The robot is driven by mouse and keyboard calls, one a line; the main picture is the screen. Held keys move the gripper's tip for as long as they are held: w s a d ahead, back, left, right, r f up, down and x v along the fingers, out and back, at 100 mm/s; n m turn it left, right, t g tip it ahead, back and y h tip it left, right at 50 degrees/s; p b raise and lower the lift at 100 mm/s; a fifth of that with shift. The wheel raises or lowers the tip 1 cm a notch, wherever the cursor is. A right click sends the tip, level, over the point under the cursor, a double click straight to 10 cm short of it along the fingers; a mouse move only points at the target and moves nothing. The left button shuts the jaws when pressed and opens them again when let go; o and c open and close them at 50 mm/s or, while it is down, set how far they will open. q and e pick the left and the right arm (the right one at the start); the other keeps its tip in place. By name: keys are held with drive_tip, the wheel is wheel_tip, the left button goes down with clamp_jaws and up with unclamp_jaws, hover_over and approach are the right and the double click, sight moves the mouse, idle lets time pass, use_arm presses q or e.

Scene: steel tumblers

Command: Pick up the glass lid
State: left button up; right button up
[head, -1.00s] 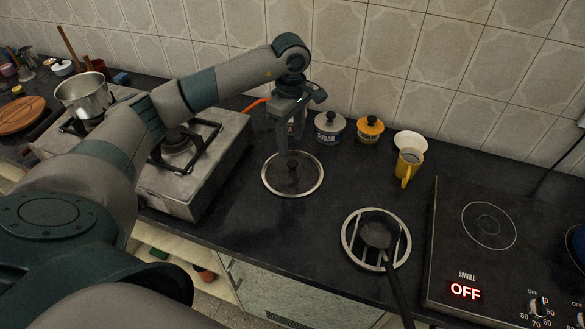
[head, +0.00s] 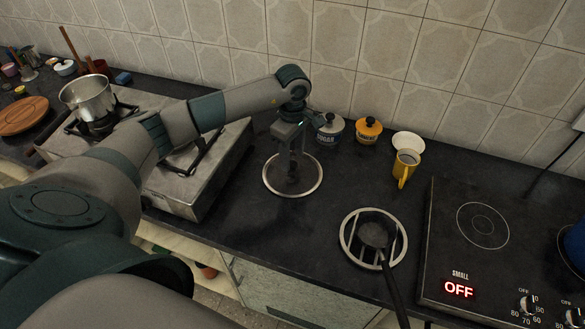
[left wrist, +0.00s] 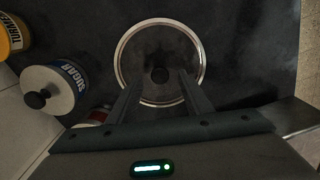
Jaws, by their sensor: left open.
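The glass lid (head: 275,187) lies flat on the dark counter, a clear disc with a shiny metal rim. It also shows in the left wrist view (left wrist: 140,45), with its dark round knob (left wrist: 159,75) at the middle. My left gripper (head: 291,176) is over the lid and points down. In the left wrist view its two open fingers (left wrist: 158,80) appear on either side of the knob, with gaps between; I cannot tell the exact height. In the head view the gripper hides most of the knob. My right gripper is not in view.
A sugar jar (head: 329,130), a yellow jar (head: 368,131) and a yellow mug (head: 404,168) stand behind and right. A gas stove (head: 190,185) is left of the lid.

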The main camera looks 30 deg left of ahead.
use_arm(q)
drive_tip(key=shift+f, duration=1)
clamp_jaws()
